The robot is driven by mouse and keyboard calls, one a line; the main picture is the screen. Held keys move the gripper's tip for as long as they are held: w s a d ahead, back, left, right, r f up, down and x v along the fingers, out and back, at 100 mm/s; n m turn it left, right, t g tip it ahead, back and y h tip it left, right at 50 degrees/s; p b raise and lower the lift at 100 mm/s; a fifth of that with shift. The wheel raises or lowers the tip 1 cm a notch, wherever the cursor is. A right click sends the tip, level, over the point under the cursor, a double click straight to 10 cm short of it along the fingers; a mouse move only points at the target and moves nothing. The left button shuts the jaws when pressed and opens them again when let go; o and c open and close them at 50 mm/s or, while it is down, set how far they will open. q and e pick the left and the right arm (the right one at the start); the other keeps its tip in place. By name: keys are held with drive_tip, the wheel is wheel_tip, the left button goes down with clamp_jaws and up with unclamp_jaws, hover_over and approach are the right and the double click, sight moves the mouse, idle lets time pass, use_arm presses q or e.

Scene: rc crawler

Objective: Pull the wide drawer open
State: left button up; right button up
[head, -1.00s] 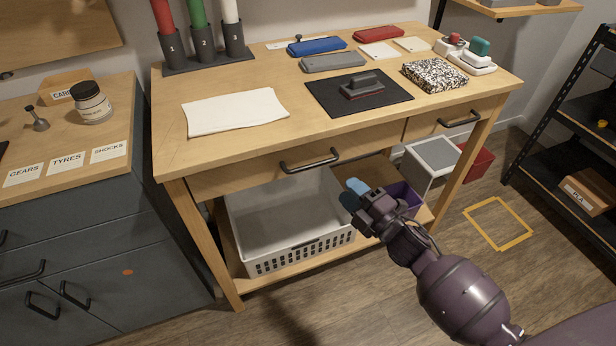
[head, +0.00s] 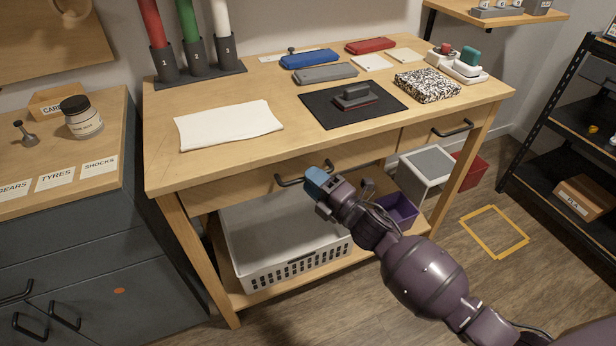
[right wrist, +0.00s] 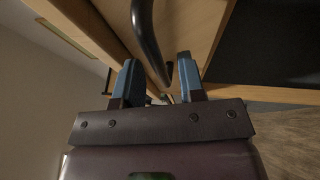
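The wide drawer (head: 235,189) is the long wooden front under the workbench top, and it looks shut. Its dark bar handle (head: 288,182) is partly hidden by my right gripper (head: 318,180), whose blue fingertips are at the handle's right part. In the right wrist view, the two blue fingers of the gripper (right wrist: 159,80) are apart. The dark handle (right wrist: 146,30) runs down into the gap between them in that view. I cannot tell whether the fingers touch it. My left gripper is not in view.
A white basket (head: 290,262) and a purple bin (head: 398,208) stand on the shelf below. A narrower drawer with its own handle (head: 453,129) is at the right. A grey cabinet (head: 75,245) stands at the left. The floor in front is mostly clear.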

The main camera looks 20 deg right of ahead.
drive_tip(key=shift+x, duration=0.85)
clamp_jaws()
